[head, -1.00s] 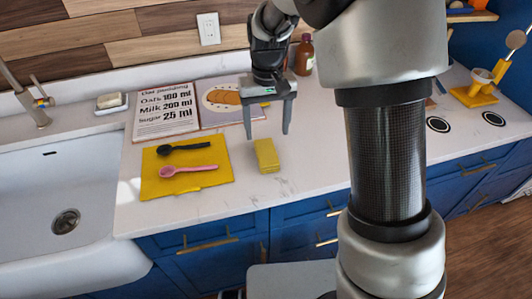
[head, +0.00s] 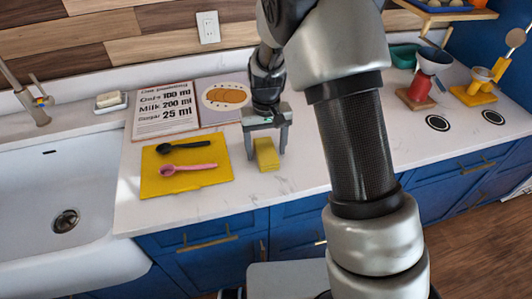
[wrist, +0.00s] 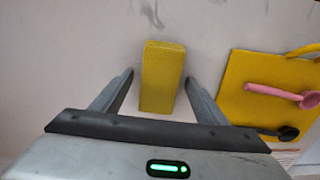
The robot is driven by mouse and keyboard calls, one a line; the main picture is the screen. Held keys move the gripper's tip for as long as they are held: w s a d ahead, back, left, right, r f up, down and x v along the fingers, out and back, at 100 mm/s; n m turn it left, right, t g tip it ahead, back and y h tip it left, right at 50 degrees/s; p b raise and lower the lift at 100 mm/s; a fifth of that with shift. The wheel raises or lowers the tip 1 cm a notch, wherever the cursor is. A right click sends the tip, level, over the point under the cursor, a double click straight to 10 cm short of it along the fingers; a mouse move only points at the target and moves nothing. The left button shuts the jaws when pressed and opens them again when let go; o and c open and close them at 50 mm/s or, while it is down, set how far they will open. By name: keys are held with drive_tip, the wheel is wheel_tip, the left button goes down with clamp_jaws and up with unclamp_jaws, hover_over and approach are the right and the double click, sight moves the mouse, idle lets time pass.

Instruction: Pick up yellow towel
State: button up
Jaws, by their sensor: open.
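The yellow towel looks like a small folded yellow block (head: 267,155) on the white counter, right of a flat yellow mat (head: 152,182). In the wrist view the towel (wrist: 163,70) lies between the two fingers, lengthwise, with a visible gap on each side. My gripper (head: 266,152) points down over the towel, open and empty. In the wrist view my gripper (wrist: 159,80) has its fingertips on either side of the towel. I cannot tell exactly how far above the counter the tips are.
A black spoon (head: 185,145) and a pink spoon (head: 190,168) lie on the mat. An open recipe book (head: 165,107) is behind. A sink (head: 55,180) is at left. The counter's front edge is near the towel.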

sight(265, 150)
drive_tip(key=c, duration=1.2)
drive_tip(key=shift+o, duration=0.2)
wheel_tip(265, 150, up, 10)
drive_tip(key=o, duration=0.5)
drive_tip(key=shift+c, duration=0.2)
drive_tip(key=c, duration=0.3)
drive_tip(key=shift+a, duration=0.15)
